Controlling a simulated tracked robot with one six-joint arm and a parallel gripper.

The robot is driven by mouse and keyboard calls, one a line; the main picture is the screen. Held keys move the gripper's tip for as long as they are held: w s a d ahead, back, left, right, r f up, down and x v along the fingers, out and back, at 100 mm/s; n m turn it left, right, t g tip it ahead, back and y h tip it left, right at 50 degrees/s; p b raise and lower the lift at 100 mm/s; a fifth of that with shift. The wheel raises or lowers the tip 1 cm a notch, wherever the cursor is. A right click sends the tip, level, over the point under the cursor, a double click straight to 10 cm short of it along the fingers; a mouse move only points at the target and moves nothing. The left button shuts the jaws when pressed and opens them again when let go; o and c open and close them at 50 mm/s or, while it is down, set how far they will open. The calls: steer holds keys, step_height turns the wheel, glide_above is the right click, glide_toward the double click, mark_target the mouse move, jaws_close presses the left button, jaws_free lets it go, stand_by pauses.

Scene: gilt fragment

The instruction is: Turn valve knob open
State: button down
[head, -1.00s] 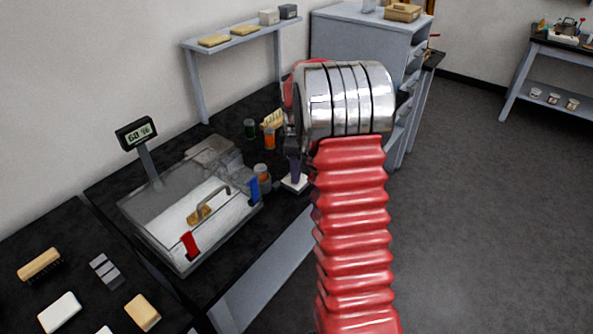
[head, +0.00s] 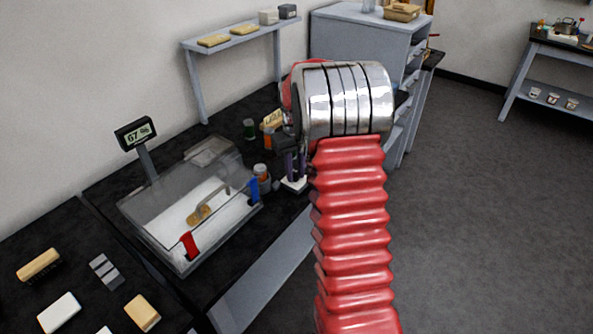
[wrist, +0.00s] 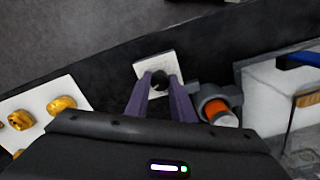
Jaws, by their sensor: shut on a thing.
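The valve knob (wrist: 160,80) is small, dark and round and stands on a square white base (wrist: 150,62) in the wrist view. My gripper (wrist: 160,84) has its two purple fingers on either side of the knob, shut on it. In the head view the white base (head: 294,186) sits near the front edge of the black bench, and my gripper's fingers (head: 291,167) reach down to it. The knob is hidden there by the fingers. The display (head: 137,133) on a post reads about 67 %.
A clear case (head: 165,195) with red and blue clamps stands left of the valve and holds a gilt fragment (head: 199,214). A white tray with gold pieces (wrist: 40,112) shows in the wrist view.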

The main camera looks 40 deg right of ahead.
mark_target(295, 173)
steer(key=m, duration=0.3)
steer(key=shift+w+d+r+m, duration=0.1)
steer(key=shift+w+r+m, duration=0.1)
steer(key=shift+w+m, duration=0.1)
stand_by(0.4)
steer(key=c, duration=1.9)
jaws_free()
steer(key=o, duration=0.4)
steer(key=shift+s+f, duration=0.15)
steer(key=shift+s, duration=0.05)
steer(key=shift+c, duration=0.2)
step_height(295, 173, up, 14)
steer(key=shift+f, duration=0.15)
